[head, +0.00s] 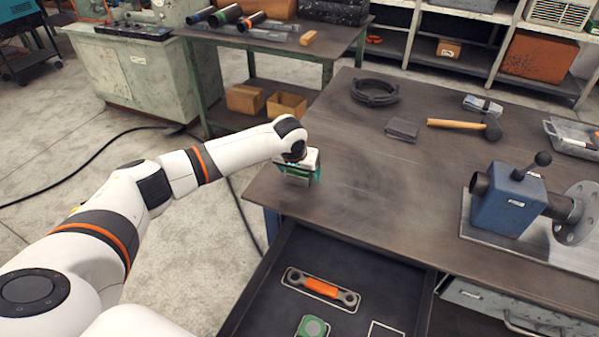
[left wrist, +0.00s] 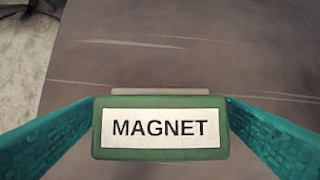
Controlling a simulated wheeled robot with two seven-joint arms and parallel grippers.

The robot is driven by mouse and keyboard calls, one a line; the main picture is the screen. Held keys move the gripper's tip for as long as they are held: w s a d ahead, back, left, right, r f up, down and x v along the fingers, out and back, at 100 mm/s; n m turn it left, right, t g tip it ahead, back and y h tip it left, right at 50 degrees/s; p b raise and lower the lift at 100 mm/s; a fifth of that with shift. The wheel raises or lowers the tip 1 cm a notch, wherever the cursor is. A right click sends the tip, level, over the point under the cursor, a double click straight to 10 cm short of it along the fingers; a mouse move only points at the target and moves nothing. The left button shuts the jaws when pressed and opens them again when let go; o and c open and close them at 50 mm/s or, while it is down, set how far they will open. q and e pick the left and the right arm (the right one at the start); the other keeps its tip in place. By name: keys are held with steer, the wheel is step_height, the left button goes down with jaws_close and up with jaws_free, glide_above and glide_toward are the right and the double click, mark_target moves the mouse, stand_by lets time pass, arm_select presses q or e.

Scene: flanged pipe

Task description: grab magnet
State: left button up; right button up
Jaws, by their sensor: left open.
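The magnet (left wrist: 160,150) is a green block with a white label reading MAGNET. It sits at the near left corner of the workbench (head: 345,200). My left gripper (head: 299,178) is over that corner, its teal fingers pointing down. In the left wrist view the open fingers (left wrist: 160,120) stand one on each side of the magnet, very close to its sides. I cannot tell whether they touch it. In the head view the gripper mostly hides the magnet. My right gripper is not in view.
An open drawer (head: 275,300) below the bench holds an orange-handled tool (head: 321,288) and a green round-topped item (head: 312,327). A blue pipe fixture (head: 505,200) stands at the right. A hammer (head: 455,124) and coiled cable (head: 375,92) lie farther back. The bench middle is clear.

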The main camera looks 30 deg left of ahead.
arm_select(q)
steer(key=shift+w+f, duration=0.1)
steer(key=shift+f, duration=0.1)
steer(key=shift+r, duration=0.1)
steer(key=c, duration=1.3)
